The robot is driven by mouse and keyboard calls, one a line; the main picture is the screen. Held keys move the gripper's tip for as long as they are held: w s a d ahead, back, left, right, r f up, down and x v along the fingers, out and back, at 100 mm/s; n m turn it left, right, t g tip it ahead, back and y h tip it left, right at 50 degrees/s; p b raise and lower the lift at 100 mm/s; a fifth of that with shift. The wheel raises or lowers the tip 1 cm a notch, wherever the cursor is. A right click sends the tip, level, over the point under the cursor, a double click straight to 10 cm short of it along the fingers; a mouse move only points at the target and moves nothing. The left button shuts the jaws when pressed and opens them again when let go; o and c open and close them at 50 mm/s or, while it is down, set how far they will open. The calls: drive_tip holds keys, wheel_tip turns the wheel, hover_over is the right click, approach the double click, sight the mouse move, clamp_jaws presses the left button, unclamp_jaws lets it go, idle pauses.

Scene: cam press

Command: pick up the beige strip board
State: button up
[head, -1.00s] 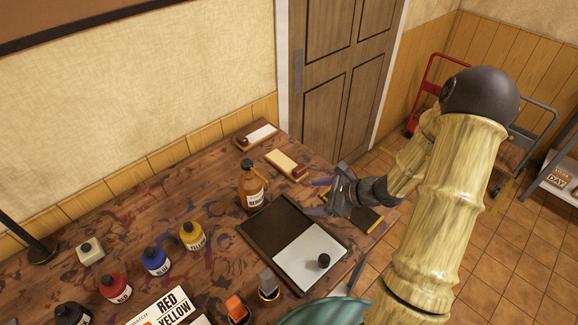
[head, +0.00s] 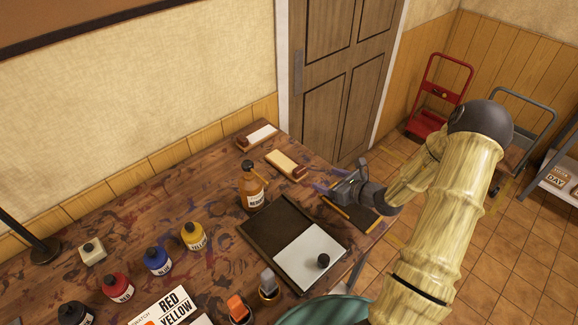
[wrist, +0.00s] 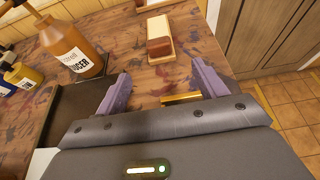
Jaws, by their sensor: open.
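The beige strip board (head: 283,162) lies on the wooden table near its far right edge. It has a pale beige strip and a red-brown block at its near right end. In the wrist view it (wrist: 159,30) lies ahead of the fingertips, roughly between their lines. My gripper (head: 327,184) is open and empty, to the right of and nearer than the board, apart from it.
A similar board with a white strip (head: 262,134) lies just behind. An amber bottle (head: 251,187) stands left of my gripper. A black and white tray (head: 262,229) lies nearer. A dark mat with a yellow edge (head: 352,216) is under my gripper. Paint bottles stand at left.

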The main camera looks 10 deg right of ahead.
sight(302, 172)
drive_tip(key=p+x, duration=0.2)
drive_tip(key=x, duration=0.7)
drive_tip(key=shift+f, duration=0.1)
drive_tip(key=shift+p+x, duration=1.4)
drive_tip(key=shift+x, duration=1.25)
drive_tip(key=shift+s, duration=0.1)
drive_tip(key=c, duration=1.1)
